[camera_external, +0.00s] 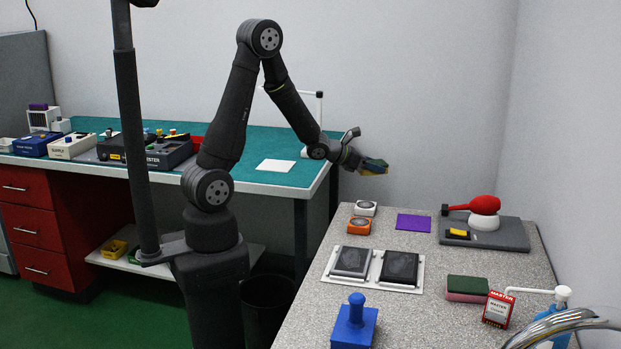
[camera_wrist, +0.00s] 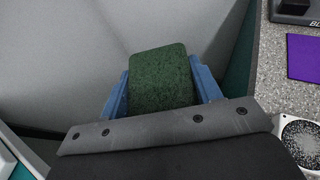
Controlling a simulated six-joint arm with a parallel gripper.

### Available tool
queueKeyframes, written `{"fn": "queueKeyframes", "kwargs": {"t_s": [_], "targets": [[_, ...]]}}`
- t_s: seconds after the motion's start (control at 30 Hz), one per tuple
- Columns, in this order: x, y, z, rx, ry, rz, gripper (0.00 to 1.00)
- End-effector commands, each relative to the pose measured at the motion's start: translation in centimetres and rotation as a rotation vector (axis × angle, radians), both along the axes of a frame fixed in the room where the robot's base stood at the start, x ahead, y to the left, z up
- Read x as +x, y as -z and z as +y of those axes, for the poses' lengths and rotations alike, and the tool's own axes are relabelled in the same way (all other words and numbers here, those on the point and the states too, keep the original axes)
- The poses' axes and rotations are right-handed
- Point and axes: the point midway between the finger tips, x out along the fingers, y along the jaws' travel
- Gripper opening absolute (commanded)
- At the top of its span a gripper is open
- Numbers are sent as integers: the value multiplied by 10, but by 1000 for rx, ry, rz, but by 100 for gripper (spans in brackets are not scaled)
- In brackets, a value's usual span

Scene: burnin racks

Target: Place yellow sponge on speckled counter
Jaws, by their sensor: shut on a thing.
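My gripper (camera_external: 368,165) is raised in the air in the external view, past the far left end of the speckled counter (camera_external: 303,308). It is shut on a sponge (camera_external: 377,161) with a green top and a yellow side. In the wrist view the green face of the held sponge (camera_wrist: 160,78) sits between the blue fingers of my gripper (camera_wrist: 162,90). The speckled counter also shows at the right of the wrist view (camera_wrist: 272,70). A second sponge (camera_external: 468,288), green over reddish pink, lies on the counter at the front right.
The counter holds a purple cloth (camera_external: 413,222), white (camera_external: 365,208) and orange (camera_external: 358,226) small boxes, a plate with two dark pads (camera_external: 373,268), a blue stamp (camera_external: 354,325), a grey board (camera_external: 500,236) and a red-white box (camera_external: 497,309). Bare counter shows between them. A green-topped bench (camera_external: 235,165) stands left.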

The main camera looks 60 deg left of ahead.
Motion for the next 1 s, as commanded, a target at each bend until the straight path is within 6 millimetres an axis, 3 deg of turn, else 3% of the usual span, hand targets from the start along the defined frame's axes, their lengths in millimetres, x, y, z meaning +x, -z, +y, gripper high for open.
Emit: {"fn": "queueKeyframes", "kwargs": {"t_s": [0.3,0.47,0.77,0.87,1.0], "targets": [[0,-48,0,1,0,-5,34],[2,-65,-4,1,11,-3,34],[28,-72,-73,1,183,-3,34],[36,-74,-109,1,269,-2,34],[44,-79,-173,2,421,-3,34]]}}
